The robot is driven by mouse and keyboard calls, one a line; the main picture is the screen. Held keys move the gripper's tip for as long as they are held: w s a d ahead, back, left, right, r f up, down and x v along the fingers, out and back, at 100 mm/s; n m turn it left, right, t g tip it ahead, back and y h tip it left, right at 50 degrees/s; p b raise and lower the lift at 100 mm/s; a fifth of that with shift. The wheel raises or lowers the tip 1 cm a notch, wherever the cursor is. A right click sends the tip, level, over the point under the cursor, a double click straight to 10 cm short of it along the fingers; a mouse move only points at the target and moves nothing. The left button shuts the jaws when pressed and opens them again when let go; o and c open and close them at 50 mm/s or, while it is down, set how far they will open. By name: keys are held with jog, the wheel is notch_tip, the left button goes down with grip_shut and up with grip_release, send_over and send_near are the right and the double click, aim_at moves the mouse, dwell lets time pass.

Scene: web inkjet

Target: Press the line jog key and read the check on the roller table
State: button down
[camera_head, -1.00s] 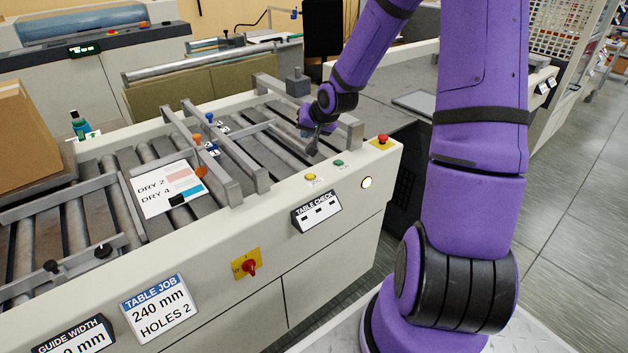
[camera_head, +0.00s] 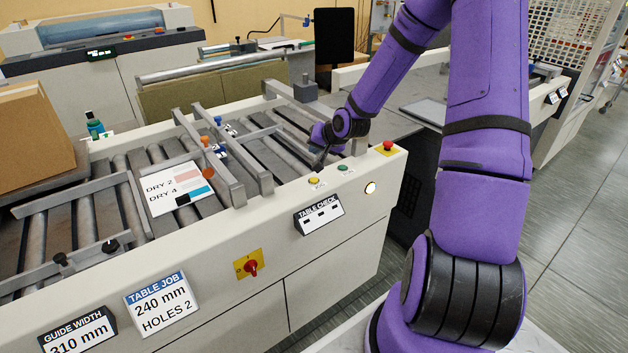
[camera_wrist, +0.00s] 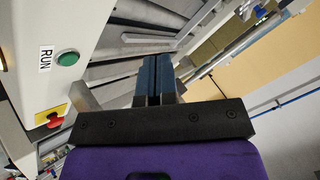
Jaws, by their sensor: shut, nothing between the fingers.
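The roller table (camera_head: 200,230) carries a yellow key (camera_head: 314,181) on its front ledge; the small label by it is too small to read. A green button (camera_head: 342,168) sits to its right; it also shows in the wrist view (camera_wrist: 68,58), labelled RUN. The TABLE CHECK panel (camera_head: 319,214) on the front face shows small dark marks that I cannot read as words. My gripper (camera_head: 321,164) is shut and empty, pointing down just behind and above the yellow key. In the wrist view its fingers (camera_wrist: 153,80) lie together over the rollers. I cannot tell whether they touch the key.
A red stop button (camera_head: 387,146) and a lit lamp (camera_head: 370,188) are at the table's right end. A red rotary switch (camera_head: 250,267) is on the front. Guide bars, a DRY 2/DRY 4 sheet (camera_head: 165,185) and a carton (camera_head: 35,140) lie on the rollers.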

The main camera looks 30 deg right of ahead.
aim_at(316, 179)
jog(key=shift+f, duration=3.9)
jog(key=shift+f, duration=0.15)
jog(key=shift+f, duration=0.25)
jog(key=shift+f, duration=0.45)
jog(key=shift+r, duration=1)
jog(key=shift+r, duration=2.4)
